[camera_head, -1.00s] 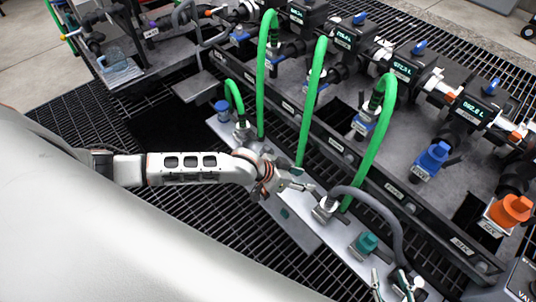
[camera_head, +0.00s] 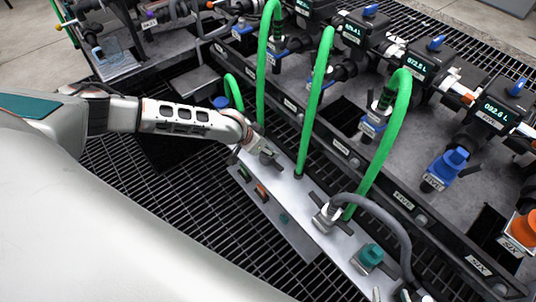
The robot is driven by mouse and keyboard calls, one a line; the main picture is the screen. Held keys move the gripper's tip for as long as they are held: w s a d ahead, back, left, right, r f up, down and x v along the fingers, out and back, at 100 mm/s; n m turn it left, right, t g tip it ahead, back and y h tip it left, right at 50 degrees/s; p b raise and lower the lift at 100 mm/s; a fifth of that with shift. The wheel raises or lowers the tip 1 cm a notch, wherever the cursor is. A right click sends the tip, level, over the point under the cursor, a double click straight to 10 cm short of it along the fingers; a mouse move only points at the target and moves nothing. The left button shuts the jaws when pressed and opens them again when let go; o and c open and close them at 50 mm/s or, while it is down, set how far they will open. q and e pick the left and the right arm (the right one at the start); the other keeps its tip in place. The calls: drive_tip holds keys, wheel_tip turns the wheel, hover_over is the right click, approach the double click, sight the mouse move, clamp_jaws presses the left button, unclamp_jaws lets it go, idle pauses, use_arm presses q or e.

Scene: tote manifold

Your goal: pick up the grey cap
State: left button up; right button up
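I cannot tell whether that shape is the grey cap, nor whether the fingers are open or shut. No separate grey cap shows clearly elsewhere.
Green hoses (camera_head: 313,100) arch just right of the gripper. A grey hose (camera_head: 388,215) loops near the teal cap. Small green and orange pieces (camera_head: 262,191) lie on a lower plate (camera_head: 300,238). Metering units with blue and orange valves (camera_head: 447,165) stand right. Dark grating surrounds them.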

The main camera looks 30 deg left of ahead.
use_arm(q)
drive_tip(key=x, duration=0.2)
drive_tip(key=b+x, duration=0.1)
drive_tip(key=x, duration=0.1)
drive_tip(key=shift+s+f, duration=0.15)
drive_tip(key=shift+s, duration=0.1)
use_arm(e)
drive_tip(key=shift+s+a+f, duration=0.1)
drive_tip(key=shift+a+f, duration=0.2)
drive_tip(key=shift+a, duration=0.1)
use_arm(q)
drive_tip(key=shift+w, duration=0.15)
drive_tip(key=c, duration=0.8)
drive_tip(key=shift+c, duration=0.3)
use_arm(e)
drive_tip(key=shift+w+r, duration=0.4)
use_arm(q)
drive_tip(key=shift+r, duration=0.25)
drive_tip(key=shift+w+r, duration=0.15)
drive_tip(key=shift+r, duration=0.2)
wheel_tip(320, 180, up, 19)
drive_tip(key=p, duration=0.6)
use_arm(e)
drive_tip(key=shift+s+d+r, duration=0.2)
drive_tip(key=shift+s+r, duration=0.05)
drive_tip(key=shift+r, duration=0.3)
drive_tip(key=shift+s+d+r, duration=0.15)
drive_tip(key=shift+s+r, duration=0.1)
drive_tip(key=shift+r, duration=0.25)
